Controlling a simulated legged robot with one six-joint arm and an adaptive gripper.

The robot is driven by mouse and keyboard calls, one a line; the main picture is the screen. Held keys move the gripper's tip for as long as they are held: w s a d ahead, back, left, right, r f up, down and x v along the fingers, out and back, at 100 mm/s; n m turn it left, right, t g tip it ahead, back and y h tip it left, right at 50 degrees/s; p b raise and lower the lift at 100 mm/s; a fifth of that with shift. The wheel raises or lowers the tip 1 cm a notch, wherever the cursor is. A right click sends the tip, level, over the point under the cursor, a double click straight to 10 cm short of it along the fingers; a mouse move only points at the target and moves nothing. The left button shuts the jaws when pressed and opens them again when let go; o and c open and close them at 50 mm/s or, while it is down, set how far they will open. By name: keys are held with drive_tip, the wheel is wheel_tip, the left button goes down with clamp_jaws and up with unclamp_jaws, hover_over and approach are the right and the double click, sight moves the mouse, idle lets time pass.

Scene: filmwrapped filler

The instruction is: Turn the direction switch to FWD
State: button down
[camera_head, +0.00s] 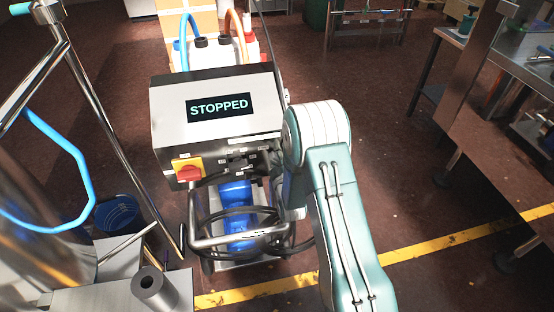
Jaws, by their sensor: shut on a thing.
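A control box (170,120) on a wheeled pump cart stands in the middle, its display (219,107) reading STOPPED. Its front panel carries a red rotary switch on a yellow plate (188,171) at the left. My arm comes up from the bottom right and bends beside the box's right side. My dark gripper (240,163) is at the middle of the front panel, small and hard to make out against the black parts there. It is shut on the direction switch, which it mostly hides. The switch's position and the FWD label cannot be read.
Black hoses and a metal frame (240,238) surround the blue motor (237,215) below the box. A metal stand with a blue hose (62,145) and a blue bucket (117,214) are at left. Steel tables (500,45) stand at right. Floor between is clear.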

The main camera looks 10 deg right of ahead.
drive_tip(key=shift+a+n, duration=0.15)
drive_tip(key=shift+n, duration=0.15)
drive_tip(key=shift+c, duration=2.4)
unclamp_jaws()
drive_tip(key=shift+a, duration=0.1)
drive_tip(key=s, duration=1.2)
